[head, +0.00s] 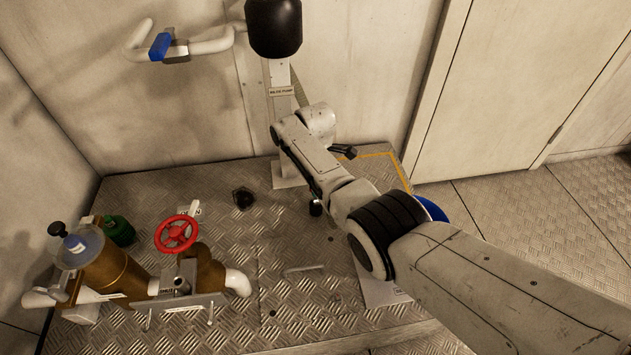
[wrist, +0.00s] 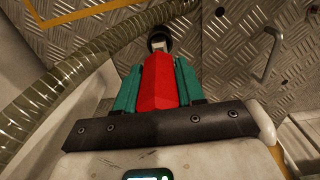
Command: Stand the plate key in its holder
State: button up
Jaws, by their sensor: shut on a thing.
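In the wrist view my gripper (wrist: 158,53) points away from the camera, with teal sides and a red middle piece. At its tips is a small light grey piece with a dark round end (wrist: 158,34), which I take to be the plate key; the rest of it is hidden. My gripper is shut on it, over the metal tread floor. A small black piece (head: 315,208) shows just below the arm there. I cannot pick out the holder with certainty.
A brown valve with a red handwheel (head: 176,233) and a green cap (head: 119,230) stand at the left. A white post with a black top (head: 274,27) rises behind my arm. A low handle (head: 304,269) lies on the floor. A ribbed hose (wrist: 62,92) runs left of my gripper.

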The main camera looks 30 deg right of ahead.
jog(key=shift+f+b, duration=0.75)
jog(key=shift+f, duration=0.15)
jog(key=o, duration=1)
notch_tip(320, 180, up, 11)
jog(key=p, duration=0.6)
jog(key=shift+f, duration=0.15)
